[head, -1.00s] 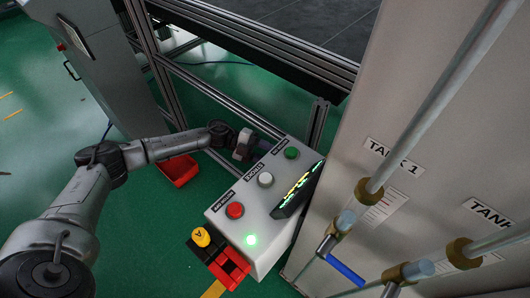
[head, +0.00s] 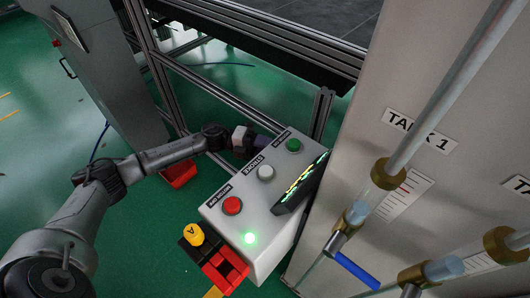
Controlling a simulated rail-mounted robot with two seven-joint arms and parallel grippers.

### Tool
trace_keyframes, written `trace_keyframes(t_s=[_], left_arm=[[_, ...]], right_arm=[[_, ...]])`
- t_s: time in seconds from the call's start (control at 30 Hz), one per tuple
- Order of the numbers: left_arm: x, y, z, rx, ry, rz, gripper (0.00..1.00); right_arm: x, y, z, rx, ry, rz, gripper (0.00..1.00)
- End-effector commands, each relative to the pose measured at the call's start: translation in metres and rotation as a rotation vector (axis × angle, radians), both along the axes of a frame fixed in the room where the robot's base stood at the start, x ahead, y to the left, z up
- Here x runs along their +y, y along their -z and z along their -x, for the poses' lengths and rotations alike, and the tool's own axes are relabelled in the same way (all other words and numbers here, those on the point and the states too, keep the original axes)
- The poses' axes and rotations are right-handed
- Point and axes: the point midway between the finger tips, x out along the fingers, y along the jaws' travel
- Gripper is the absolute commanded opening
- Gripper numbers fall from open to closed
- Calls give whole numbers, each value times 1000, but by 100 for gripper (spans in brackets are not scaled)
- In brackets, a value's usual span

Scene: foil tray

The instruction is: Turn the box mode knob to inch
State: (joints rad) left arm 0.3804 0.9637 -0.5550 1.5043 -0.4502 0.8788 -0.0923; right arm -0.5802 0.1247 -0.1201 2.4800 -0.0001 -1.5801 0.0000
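The grey control box (head: 262,222) stands in the middle of the head view. I cannot make out a mode knob; the far side of the box is hidden. My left gripper (head: 262,147) is at the far left corner of the box, its fingertips partly hidden there, so contact and opening cannot be told. My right gripper is not in view.
A dark display (head: 301,182) rises along the box's right edge. A yellow knob on a black base (head: 194,235) and a red block (head: 226,269) sit at its front. A red bin (head: 179,173) lies under my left arm. The tank panel (head: 375,80) with pipes stands close at right.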

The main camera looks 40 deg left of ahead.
Motion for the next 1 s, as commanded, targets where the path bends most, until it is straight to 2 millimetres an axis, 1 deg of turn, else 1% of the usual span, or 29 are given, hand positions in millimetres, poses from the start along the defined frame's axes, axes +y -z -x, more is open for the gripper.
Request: trace_keyframes(t_s=[0.03,0.3,0.57,0.93,0.97,1.0], left_arm=[[0,5,0,-28,-1,2,16],[0,4,0,-141,0,-1,16],[0,2,0,-181,-1,-2,16],[0,2,0,-182,0,-2,16],[0,2,0,-182,0,-2,42],[0,2,0,-182,0,-2,46]], right_arm=[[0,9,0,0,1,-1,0],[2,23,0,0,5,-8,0],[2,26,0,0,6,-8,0],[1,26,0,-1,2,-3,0],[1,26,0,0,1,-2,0],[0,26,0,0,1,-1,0]])
